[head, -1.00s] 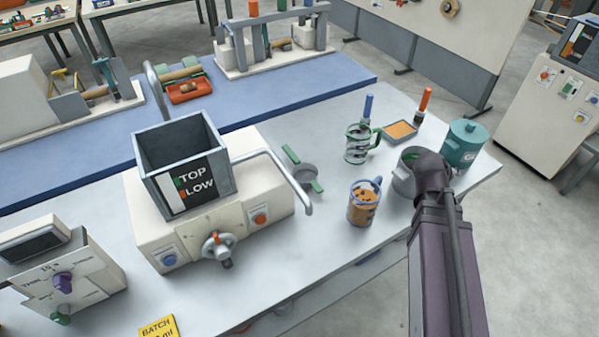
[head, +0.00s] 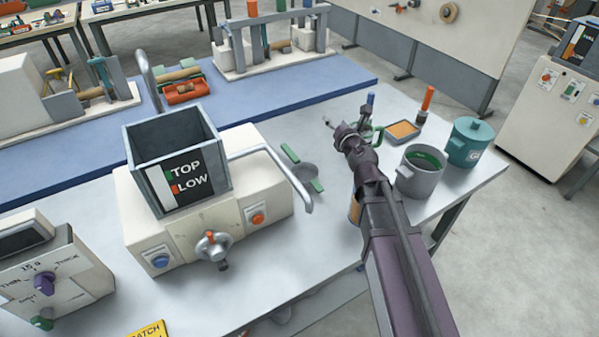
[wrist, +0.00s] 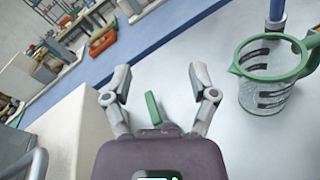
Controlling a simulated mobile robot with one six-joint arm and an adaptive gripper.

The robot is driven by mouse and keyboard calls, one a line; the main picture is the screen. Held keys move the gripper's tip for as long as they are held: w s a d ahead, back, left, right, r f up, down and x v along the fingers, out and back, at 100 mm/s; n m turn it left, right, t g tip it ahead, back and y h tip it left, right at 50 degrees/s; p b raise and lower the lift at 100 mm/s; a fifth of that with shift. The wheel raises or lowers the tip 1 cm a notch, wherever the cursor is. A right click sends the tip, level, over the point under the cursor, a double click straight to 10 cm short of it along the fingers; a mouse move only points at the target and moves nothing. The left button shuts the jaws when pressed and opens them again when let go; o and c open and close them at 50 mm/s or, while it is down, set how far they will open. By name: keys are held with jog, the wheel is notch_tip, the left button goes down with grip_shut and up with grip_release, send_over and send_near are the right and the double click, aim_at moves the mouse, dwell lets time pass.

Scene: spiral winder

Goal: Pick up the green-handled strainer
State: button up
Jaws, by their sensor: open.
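In the wrist view, one green handle (wrist: 153,108) shows between the fingers, beyond the gripper body; the rest is hidden. My gripper (wrist: 158,78) is open and empty. In the head view, my gripper (head: 345,128) is above the table, to the right of the strainer and apart from it.
A clear jug with a green handle (wrist: 268,92) stands to the right in the wrist view. The white machine (head: 245,190) has a bent metal pipe (head: 285,165) near the strainer. A grey pot (head: 418,178) and a teal canister (head: 468,143) stand farther right.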

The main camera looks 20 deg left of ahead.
jog(key=s+a+f+n+g+b, duration=0.1)
jog(key=s+a+f+n+g, duration=0.4)
jog(key=a+f+n, duration=0.2)
jog(key=shift+a+n+y, duration=0.15)
jog(key=shift+n+y, duration=0.15)
jog(key=shift+n, duration=0.3)
jog(key=shift+f, duration=0.1)
jog(key=b, duration=0.9)
send_near(297, 159)
jog(key=x, duration=0.3)
jog(key=shift+w+a+f, duration=0.1)
jog(key=shift+a+f, duration=0.05)
jog(key=shift+f, duration=0.15)
jog(key=shift+r+x, duration=0.2)
jog(key=shift+x, duration=0.9)
jog(key=shift+a, duration=0.15)
jog(key=shift+b+x, duration=1.05)
jog(key=shift+x, duration=1.45)
grip_shut()
